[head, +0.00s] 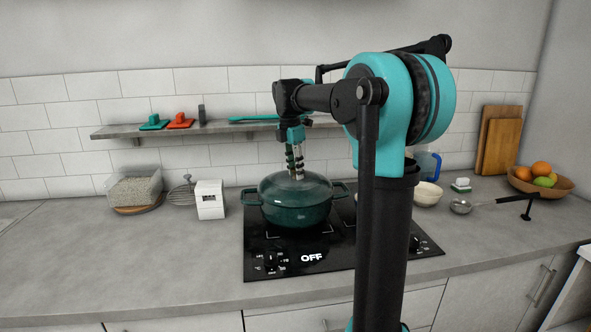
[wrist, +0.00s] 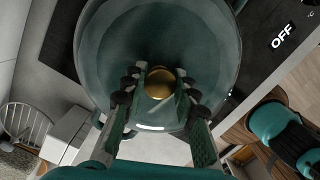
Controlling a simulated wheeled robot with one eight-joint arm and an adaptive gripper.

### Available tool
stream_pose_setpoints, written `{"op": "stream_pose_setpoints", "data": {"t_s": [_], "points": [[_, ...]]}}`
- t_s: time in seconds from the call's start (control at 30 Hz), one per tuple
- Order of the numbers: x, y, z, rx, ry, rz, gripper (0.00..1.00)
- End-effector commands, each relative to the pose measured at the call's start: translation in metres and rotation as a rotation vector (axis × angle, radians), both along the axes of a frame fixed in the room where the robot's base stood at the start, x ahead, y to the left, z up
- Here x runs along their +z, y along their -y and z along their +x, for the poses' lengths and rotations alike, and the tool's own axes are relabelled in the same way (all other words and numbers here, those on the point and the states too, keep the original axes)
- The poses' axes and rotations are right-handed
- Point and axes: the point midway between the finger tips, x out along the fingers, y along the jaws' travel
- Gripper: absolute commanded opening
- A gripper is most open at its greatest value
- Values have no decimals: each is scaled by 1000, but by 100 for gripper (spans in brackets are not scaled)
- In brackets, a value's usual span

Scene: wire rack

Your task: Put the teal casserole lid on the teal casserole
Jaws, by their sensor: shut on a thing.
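The teal casserole (head: 296,212) stands on the black cooktop, with its two side handles pointing left and right. The teal casserole lid (head: 283,186) lies over the pot's opening in the head view; whether it is fully seated all round I cannot tell. In the wrist view the lid (wrist: 120,45) fills the upper middle, with a round brass knob (wrist: 159,83) at its centre. My gripper (head: 296,174) points straight down from above at the lid's middle. In the wrist view its fingers (wrist: 160,90) are shut on the knob, one on each side.
The cooktop (head: 350,258) reads OFF. A shelf (head: 220,129) runs behind my arm.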

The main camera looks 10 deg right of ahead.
Motion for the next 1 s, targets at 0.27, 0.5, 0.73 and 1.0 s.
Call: {"op": "stream_pose_setpoints", "data": {"t_s": [0.27,0.5,0.73,1.0], "points": [[0,0,0,0,0,0,0],[-1,0,0,0,0,0,0],[-3,0,0,0,0,0,0],[-3,0,0,0,0,0,33]]}}
